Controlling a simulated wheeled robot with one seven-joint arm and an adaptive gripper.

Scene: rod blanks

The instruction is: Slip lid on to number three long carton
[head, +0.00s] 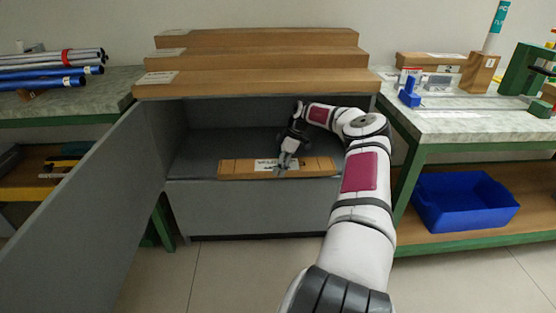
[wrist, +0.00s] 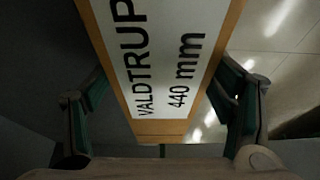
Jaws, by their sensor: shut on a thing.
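A long brown cardboard piece (head: 233,169) lies level at the front of the open grey cabinet. Its white label in the wrist view (wrist: 172,60) reads "VALDTRUP" and "440 mm". I cannot tell whether this piece is a lid or a whole carton. My gripper (head: 283,167) is shut across its middle, one finger on each side, which the wrist view also shows (wrist: 160,112). Three long cartons stand in steps on top of the cabinet: the front one (head: 280,85), the middle one (head: 270,60) and the back one (head: 260,38). Their label print is too small to read.
The grey cabinet door (head: 90,205) swings open at left. Metal and blue rods (head: 50,70) lie on the left bench. The right bench (head: 450,122) holds a shorter carton (head: 425,59), a blue part and a green fixture. A blue bin (head: 465,203) sits underneath.

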